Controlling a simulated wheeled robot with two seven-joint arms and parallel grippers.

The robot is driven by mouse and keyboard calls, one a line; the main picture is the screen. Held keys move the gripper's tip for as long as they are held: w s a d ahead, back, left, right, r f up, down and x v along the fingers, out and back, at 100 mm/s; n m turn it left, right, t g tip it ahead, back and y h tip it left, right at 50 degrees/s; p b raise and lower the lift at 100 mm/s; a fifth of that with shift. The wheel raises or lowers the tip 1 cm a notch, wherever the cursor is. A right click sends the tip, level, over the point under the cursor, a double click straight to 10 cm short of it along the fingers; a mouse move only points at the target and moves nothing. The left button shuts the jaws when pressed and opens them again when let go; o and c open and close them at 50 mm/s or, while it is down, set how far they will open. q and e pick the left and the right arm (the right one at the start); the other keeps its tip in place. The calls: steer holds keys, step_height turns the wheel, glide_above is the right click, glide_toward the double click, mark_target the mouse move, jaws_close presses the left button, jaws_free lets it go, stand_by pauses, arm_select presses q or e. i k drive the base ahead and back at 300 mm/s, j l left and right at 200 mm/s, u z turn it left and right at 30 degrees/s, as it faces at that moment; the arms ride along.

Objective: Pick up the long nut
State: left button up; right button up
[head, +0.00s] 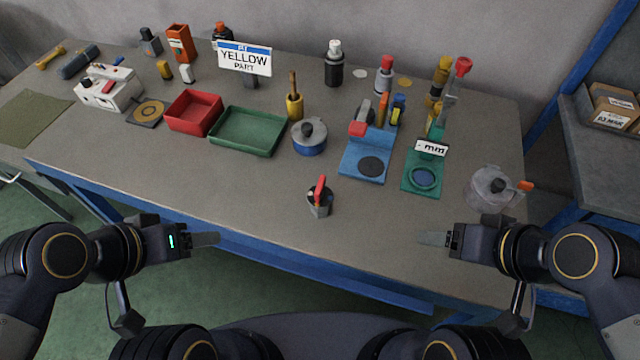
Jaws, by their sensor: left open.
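I cannot tell for sure which thing is the long nut. A small yellow block (164,69) and a small pale block (186,73) stand on the workbench (270,185) behind the red tray; both are too small to identify. My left gripper (207,239) is open and empty at the bench's front edge, at the left, well apart from both blocks. My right gripper (432,239) is at the front edge on the right, seen edge-on, with nothing visible at its tips.
A red tray (193,127) and a green tray (282,136) lie left of centre. A sign reading "YELLOW PART" (245,59) stands behind them. A red-handled tool in a holder (319,210) stands near the front. Blue (353,172) and green (409,187) fixtures and a grey pot (474,195) are at right.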

mark_target(320, 211)
steer(key=j+z, duration=0.35)
steer(key=j, duration=0.75)
steer(key=j+z, duration=0.4)
steer(key=j, duration=0.7)
steer(key=k, duration=0.05)
